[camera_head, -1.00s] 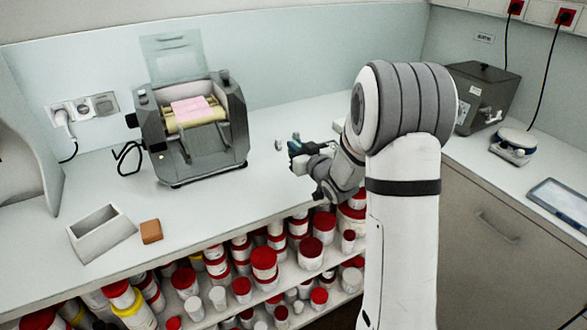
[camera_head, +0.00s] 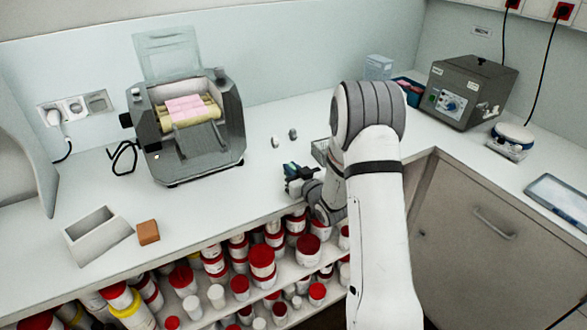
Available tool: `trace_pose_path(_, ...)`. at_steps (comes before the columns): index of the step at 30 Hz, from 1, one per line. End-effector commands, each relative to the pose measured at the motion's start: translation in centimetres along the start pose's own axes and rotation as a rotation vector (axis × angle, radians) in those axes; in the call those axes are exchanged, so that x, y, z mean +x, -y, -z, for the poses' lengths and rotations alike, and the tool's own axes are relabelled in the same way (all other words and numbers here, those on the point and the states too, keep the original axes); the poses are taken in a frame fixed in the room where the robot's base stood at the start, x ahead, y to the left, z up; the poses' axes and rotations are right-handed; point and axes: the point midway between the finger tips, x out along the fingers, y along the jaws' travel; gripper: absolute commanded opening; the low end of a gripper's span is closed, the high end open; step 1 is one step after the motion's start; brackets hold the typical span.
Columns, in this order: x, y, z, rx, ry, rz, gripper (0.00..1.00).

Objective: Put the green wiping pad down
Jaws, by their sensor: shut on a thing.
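My gripper (camera_head: 292,181) is over the front part of the bench, right of the three-roll mill, small in the picture. It is shut on the green wiping pad (camera_head: 291,168), of which only a small dark green part shows between and above the fingers. The rest of the pad is hidden by the gripper. I cannot tell whether the pad touches the bench top (camera_head: 225,196).
The mill (camera_head: 190,140) stands left of my gripper. Two small grey pieces (camera_head: 276,141) lie behind it. A grey open box (camera_head: 98,238) and a brown block (camera_head: 148,231) are at left. Shelves of red-lidded jars (camera_head: 262,262) lie below. The bench between mill and gripper is clear.

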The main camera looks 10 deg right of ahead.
Motion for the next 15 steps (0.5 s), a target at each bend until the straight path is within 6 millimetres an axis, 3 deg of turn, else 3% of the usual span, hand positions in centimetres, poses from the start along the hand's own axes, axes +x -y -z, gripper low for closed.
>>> trace_pose_path(10, 0.01, -0.07, -0.41, -0.001, -0.001, -0.001, 0.0)
trace_pose_path(11, 0.0, -0.08, -0.25, -0.001, 0.0, -0.001, 0.14)
trace_pose_path(15, -0.01, -0.1, -0.22, 0.0, 0.0, -0.001, 0.26)
